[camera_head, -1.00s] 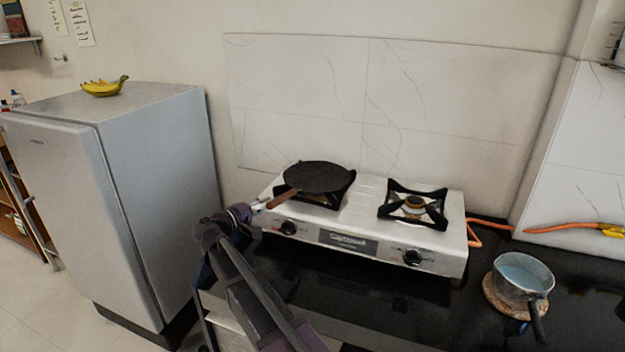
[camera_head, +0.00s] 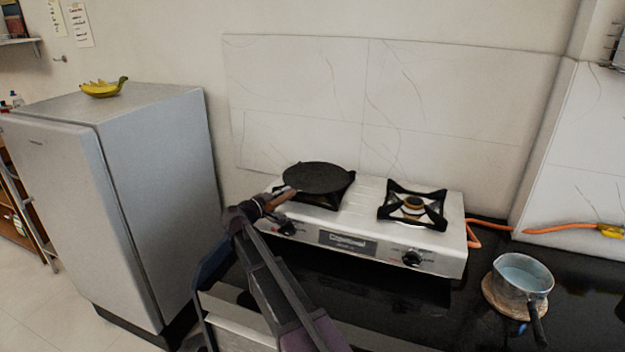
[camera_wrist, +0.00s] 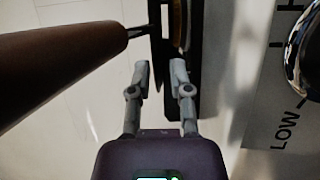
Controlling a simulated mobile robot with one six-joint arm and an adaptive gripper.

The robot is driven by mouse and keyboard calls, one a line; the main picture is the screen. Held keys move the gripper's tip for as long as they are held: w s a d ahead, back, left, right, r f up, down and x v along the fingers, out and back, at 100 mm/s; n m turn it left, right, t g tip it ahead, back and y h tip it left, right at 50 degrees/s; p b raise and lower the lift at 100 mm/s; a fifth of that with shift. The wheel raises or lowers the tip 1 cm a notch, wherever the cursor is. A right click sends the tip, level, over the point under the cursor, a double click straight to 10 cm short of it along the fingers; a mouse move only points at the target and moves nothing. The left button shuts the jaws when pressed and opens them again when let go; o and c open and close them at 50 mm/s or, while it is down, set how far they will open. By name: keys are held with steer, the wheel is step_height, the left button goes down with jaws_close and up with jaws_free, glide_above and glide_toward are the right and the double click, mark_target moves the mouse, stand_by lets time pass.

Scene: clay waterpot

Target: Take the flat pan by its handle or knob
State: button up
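The flat black pan (camera_head: 317,177) sits on the left burner of the stove. Its brown handle (camera_head: 283,195) points toward the front left, and my gripper (camera_head: 276,201) is close to it. In the wrist view the handle (camera_wrist: 55,62) is large at the upper left, beside my fingers and not between them. My gripper (camera_wrist: 161,72) shows two grey fingers with an empty gap, so it is open. The pan's disc is mostly out of the wrist view, and the handle's far end is cut off there.
The white stove (camera_head: 348,240) stands on a black counter (camera_head: 400,292), with an empty right burner (camera_head: 413,206). A small saucepan (camera_head: 522,274) stands at the right. A fridge (camera_head: 110,190) with bananas (camera_head: 104,87) on top is at the left. A tiled wall closes the back.

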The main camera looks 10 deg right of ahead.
mark_target(298, 187)
steer(key=shift+x, duration=2.55)
steer(key=shift+s+d, duration=0.1)
steer(key=shift+r, duration=0.1)
jaws_close()
